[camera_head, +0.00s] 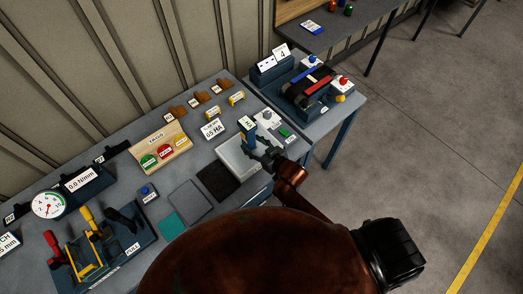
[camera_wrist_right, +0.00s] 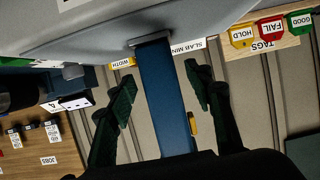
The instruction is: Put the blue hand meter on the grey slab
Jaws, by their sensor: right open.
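The blue hand meter (camera_head: 247,126) stands upright, its lower end on the light grey slab (camera_head: 228,155). In the right wrist view the meter (camera_wrist_right: 162,95) is a long blue bar, its foot against a grey surface. My right gripper (camera_head: 266,157) is beside the meter, at the slab's right side. In the right wrist view my right gripper (camera_wrist_right: 160,85) is open, with one dark finger on each side of the meter and visible gaps. The gripper and arm hide part of the slab's right side. My left gripper is not in view.
A dark square pad (camera_head: 218,183) and a grey one lie left of the slab. A white box (camera_head: 268,119) and a green item stand close behind the gripper. A tag holder (camera_head: 163,150), dial gauge (camera_head: 48,205) and belt rig (camera_head: 310,90) stand further off.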

